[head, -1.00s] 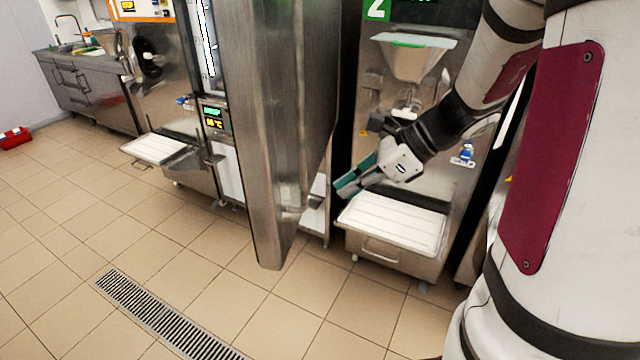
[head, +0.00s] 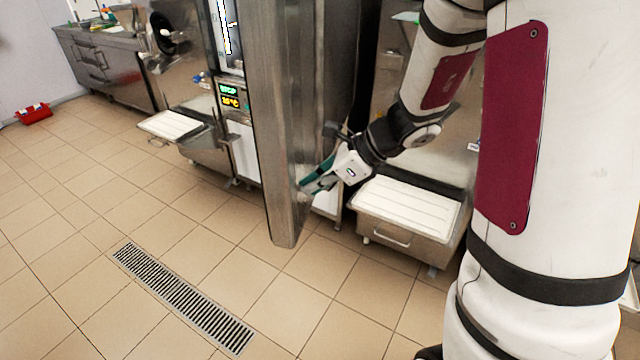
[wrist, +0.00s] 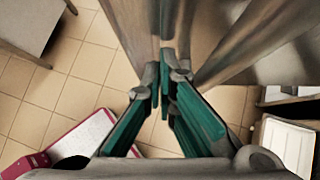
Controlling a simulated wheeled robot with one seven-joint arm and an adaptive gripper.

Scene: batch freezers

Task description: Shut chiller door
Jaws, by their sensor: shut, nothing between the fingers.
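The chiller door (head: 283,130) is a tall steel panel standing open, swung out from the chiller over the floor. The chiller's lit control panel (head: 230,95) shows to its left in the head view. My gripper (head: 308,188) is at the right face of the door, low down. In the wrist view my gripper (wrist: 165,75) has its teal fingers shut and empty, with the tips at the steel door (wrist: 205,35). Whether the tips touch the door I cannot tell for sure.
A freezer with a white-topped tray (head: 408,205) stands right of the door, close to my forearm. Another tray (head: 172,125) juts out at the left. A floor drain (head: 183,298) lies in front.

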